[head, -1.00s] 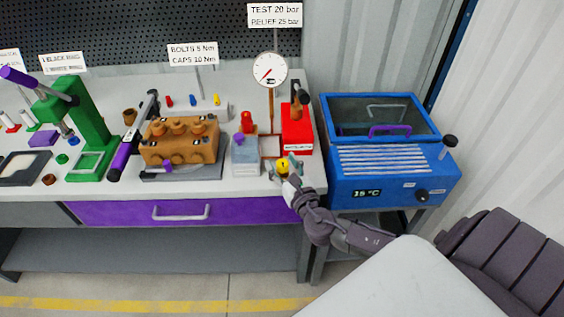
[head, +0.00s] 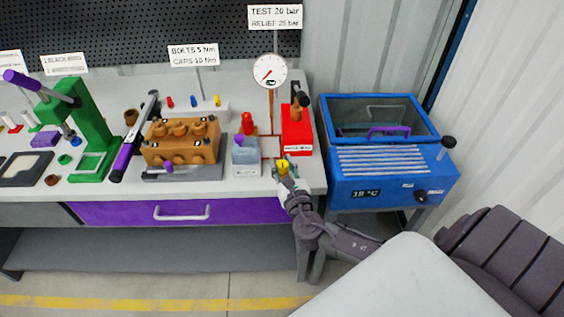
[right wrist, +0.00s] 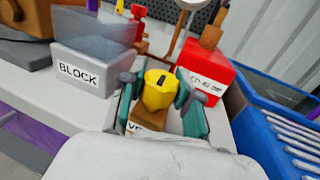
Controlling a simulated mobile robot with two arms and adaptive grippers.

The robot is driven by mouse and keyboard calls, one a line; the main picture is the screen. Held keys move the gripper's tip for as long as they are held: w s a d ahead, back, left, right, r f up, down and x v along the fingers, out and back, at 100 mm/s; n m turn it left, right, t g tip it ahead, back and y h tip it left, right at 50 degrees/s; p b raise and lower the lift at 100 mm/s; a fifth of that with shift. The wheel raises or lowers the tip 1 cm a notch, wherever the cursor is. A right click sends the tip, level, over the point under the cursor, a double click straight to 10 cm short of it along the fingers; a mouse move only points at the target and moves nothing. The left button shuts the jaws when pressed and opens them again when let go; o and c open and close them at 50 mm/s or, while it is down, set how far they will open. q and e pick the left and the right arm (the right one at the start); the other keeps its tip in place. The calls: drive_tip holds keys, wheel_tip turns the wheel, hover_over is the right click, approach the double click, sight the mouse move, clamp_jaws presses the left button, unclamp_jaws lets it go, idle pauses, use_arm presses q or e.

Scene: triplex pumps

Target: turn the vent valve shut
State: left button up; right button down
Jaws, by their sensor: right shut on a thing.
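The vent valve has a yellow knob (right wrist: 160,90) with a black mark on top, set on a brown body with a partly hidden label. It stands at the bench's front edge and is small in the head view (head: 283,166). My right gripper (right wrist: 158,98) is shut on the yellow knob, with one green finger on each side of it. In the head view the right gripper (head: 284,172) reaches the knob from the front. My left gripper is not in view.
A grey box labelled BLOCK (right wrist: 95,55) is left of the valve; a red unit (right wrist: 203,70) is behind right. A pressure gauge (head: 269,70) rises behind. A blue bath (head: 385,150) stands right of the bench. A brown pump block (head: 180,142) sits farther left.

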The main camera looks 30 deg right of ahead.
drive_tip(key=c, duration=0.8)
unclamp_jaws()
drive_tip(key=v, duration=1.2)
